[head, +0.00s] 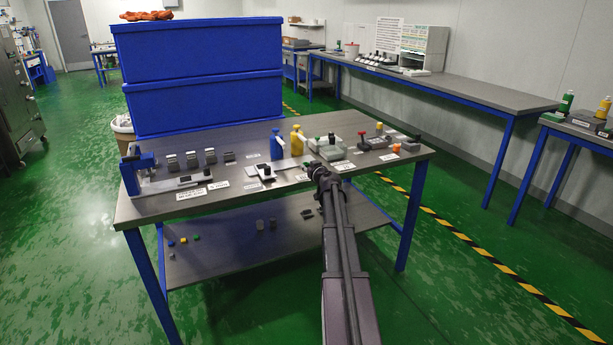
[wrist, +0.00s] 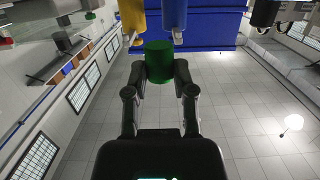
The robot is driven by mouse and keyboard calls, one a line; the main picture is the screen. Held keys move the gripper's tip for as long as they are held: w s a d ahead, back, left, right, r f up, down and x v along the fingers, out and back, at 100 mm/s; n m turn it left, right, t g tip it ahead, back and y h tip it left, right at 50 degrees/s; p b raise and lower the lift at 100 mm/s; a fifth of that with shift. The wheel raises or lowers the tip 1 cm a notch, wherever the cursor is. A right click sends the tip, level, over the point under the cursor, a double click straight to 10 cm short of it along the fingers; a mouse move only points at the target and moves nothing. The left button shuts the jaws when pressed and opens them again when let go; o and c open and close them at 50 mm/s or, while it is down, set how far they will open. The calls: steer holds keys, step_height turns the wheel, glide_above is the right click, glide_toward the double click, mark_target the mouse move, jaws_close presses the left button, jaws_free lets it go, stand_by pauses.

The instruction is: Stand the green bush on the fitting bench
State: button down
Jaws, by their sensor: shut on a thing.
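In the wrist view the green bush (wrist: 160,62), a short dark-green cylinder, sits between the fingertips of my gripper (wrist: 161,70), which is shut on it. I cannot tell the height of the bush above the top. Nothing in view plainly marks which bench is the fitting bench.
A blue bottle (head: 277,145) and yellow bottles (head: 297,140) stand behind my gripper. A blue-ended fixture (head: 135,170) and several grey blocks (head: 191,160) are at left. Large blue crates (head: 205,75) stand behind.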

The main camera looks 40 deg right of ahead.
mark_target(306, 181)
steer(key=shift+w, duration=0.45)
steer(key=shift+f, duration=0.1)
steer(key=shift+f+b, duration=1.75)
steer(key=shift+b, duration=0.05)
steer(key=shift+f, duration=0.1)
steer(key=shift+c, duration=2.2)
jaws_free()
steer(key=shift+r, duration=0.25)
steer(key=p+v, duration=0.2)
steer(key=v, duration=1)
